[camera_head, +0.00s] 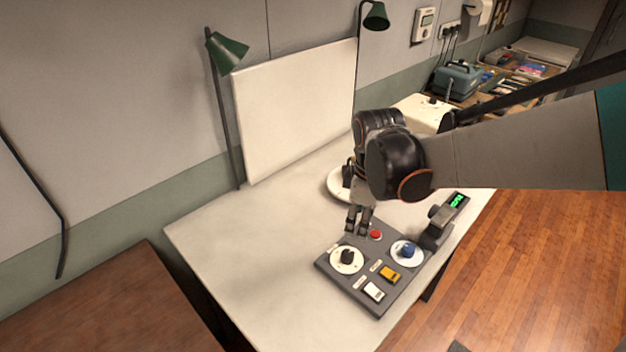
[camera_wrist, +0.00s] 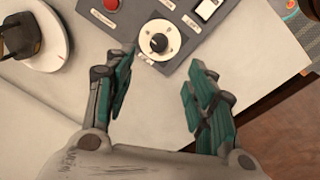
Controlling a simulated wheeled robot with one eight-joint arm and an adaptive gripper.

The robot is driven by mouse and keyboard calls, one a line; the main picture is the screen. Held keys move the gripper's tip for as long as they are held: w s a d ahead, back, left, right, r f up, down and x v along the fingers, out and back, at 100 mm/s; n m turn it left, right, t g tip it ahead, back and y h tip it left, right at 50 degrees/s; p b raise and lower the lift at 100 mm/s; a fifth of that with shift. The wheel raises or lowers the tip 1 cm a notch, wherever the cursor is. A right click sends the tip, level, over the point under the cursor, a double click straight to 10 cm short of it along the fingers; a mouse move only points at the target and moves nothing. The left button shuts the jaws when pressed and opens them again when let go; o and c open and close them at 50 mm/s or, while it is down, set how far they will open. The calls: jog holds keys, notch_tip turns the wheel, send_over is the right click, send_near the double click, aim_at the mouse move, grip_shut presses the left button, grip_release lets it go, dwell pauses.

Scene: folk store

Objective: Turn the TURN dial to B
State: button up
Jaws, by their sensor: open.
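A grey control panel (camera_head: 330,268) lies on the pale table. A dial with a black knob (camera_head: 347,256) on a white disc sits at its left; the same dial (camera_wrist: 159,41) shows at the top middle of the wrist view. A second dial with a blue knob (camera_head: 406,249) sits at the panel's right. The labels and dial marks are too small to read, so I cannot tell which dial says TURN. My gripper (camera_head: 359,222) is above the panel's far left edge. Its fingers (camera_wrist: 160,82) are apart and empty, short of the black knob and not touching it.
A red button (camera_head: 376,235), a yellow switch (camera_head: 390,275) and a white switch (camera_head: 374,290) share the panel. A device with a green display (camera_head: 457,201) stands to the right. A white round base (camera_head: 336,186) is behind my gripper. The table's left part is clear.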

aim_at(347, 254)
jog(key=f+b, duration=0.1)
jog(key=f, duration=0.4)
jog(key=w+a+f+n+b, duration=0.1)
jog(key=f, duration=0.4)
jog(key=w+f+n+b, duration=0.1)
jog(key=f, duration=0.5)
jog(key=shift+w+a+g, duration=0.2)
jog(key=shift+w+g, duration=0.05)
jog(key=shift+g, duration=0.15)
jog(key=c, duration=1.1)
